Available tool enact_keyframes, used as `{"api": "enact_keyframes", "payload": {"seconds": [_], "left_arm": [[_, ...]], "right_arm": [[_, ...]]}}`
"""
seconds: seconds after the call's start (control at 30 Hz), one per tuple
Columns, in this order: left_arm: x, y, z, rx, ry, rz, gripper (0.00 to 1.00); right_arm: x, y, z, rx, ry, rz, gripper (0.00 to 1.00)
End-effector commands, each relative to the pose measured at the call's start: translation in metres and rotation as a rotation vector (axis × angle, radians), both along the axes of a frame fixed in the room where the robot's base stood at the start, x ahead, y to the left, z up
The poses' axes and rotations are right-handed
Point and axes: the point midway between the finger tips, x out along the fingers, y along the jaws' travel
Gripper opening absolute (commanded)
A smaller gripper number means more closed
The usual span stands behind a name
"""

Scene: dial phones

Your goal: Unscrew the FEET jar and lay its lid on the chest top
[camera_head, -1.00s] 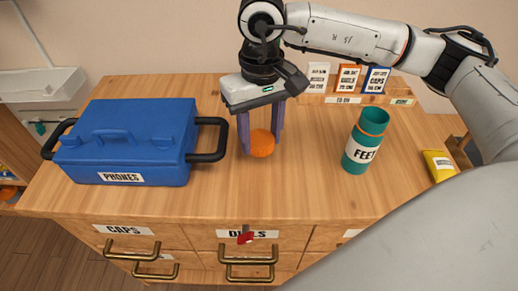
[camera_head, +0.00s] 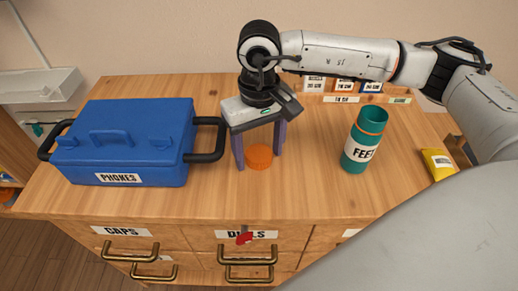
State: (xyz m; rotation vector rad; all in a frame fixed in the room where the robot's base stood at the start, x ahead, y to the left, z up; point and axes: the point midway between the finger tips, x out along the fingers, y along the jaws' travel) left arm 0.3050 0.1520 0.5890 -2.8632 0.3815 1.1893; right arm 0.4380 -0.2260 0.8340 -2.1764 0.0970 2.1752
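The teal FEET jar (camera_head: 357,153) stands upright on the right part of the chest top. Its mouth is open, with an orange band below the rim and no lid on it. The orange lid (camera_head: 259,157) lies flat on the wooden chest top (camera_head: 285,195), left of the jar. My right gripper (camera_head: 260,156) points down over the lid, its purple fingers spread on either side of it. A gap shows beside the lid, so the gripper looks open. My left gripper is not in view.
A blue PHONES case (camera_head: 130,140) with black side handles fills the left of the top. Small labelled cards (camera_head: 345,88) stand at the back right. A yellow packet (camera_head: 437,163) lies at the right edge. Drawers with brass handles (camera_head: 248,262) are in front.

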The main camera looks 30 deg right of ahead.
Motion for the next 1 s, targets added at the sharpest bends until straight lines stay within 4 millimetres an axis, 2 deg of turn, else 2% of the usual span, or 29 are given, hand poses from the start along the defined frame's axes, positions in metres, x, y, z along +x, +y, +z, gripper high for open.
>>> {"api": "enact_keyframes", "payload": {"seconds": [0.17, 0.33, 0.8, 1.0], "left_arm": [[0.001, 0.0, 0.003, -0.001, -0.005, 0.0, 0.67], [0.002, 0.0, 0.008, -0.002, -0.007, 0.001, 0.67], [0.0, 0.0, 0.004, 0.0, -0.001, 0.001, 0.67], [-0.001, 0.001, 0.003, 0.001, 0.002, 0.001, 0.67]], "right_arm": [[0.0, 0.0, 0.0, 0.0, 0.0, 0.0, 0.62], [0.001, 0.0, 0.01, 0.001, -0.002, 0.0, 0.62], [0.0, 0.001, 0.103, 0.001, -0.003, 0.001, 0.62], [0.0, 0.0, 0.122, 0.0, 0.0, 0.001, 0.62]]}}
